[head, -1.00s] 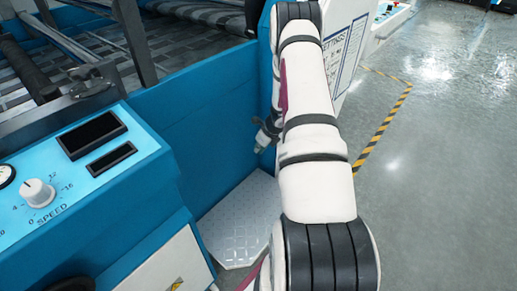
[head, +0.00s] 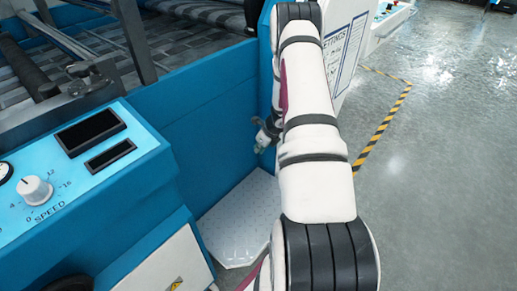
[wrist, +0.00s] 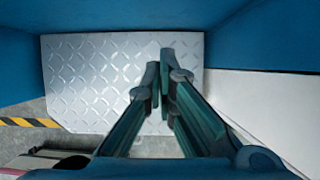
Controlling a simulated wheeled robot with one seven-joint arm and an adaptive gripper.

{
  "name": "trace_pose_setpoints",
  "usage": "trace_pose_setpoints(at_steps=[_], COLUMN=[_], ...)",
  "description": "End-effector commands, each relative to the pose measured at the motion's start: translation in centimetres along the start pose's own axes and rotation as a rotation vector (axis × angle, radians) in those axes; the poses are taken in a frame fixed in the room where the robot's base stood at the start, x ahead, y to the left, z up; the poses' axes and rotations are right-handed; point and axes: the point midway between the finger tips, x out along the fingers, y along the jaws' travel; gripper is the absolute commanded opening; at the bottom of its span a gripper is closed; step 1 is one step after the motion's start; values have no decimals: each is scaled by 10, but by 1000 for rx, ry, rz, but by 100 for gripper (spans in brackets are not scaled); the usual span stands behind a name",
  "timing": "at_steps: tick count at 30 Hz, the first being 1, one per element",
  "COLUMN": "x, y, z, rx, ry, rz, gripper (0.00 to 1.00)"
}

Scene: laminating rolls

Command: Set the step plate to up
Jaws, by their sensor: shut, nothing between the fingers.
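The step plate (head: 238,225) is a light grey metal tread plate with a raised diamond pattern. In the head view it lies roughly flat, low between blue machine panels, and its right part is hidden by my arm. It also fills much of the wrist view (wrist: 95,85). My gripper (wrist: 159,72) is shut and empty, its fingertips over the right part of the plate in that view. I cannot tell whether the tips touch it. In the head view my gripper (head: 262,143) shows partly behind my arm, above the plate's far end.
A blue control panel (head: 75,170) with a speed knob (head: 35,190) stands at the left. A blue machine wall (head: 200,110) runs behind the plate. A white settings board (head: 343,50) is beyond my arm. Open grey floor with a yellow-black stripe (head: 383,125) lies at the right.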

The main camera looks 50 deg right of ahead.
Motion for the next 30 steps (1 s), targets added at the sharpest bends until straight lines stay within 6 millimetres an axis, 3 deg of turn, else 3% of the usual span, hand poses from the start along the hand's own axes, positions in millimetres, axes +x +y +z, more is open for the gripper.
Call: trace_pose_setpoints(at_steps=[8,12,18,24,30], x=[36,7,-20,-35,-39], y=[-5,-6,-6,-5,-5], z=[-12,-34,-62,-78,-82], rx=[-3,3,-1,-3,-4], ry=[1,0,1,1,1], rz=[3,0,1,2,2], gripper=[0,0,0,0,0])
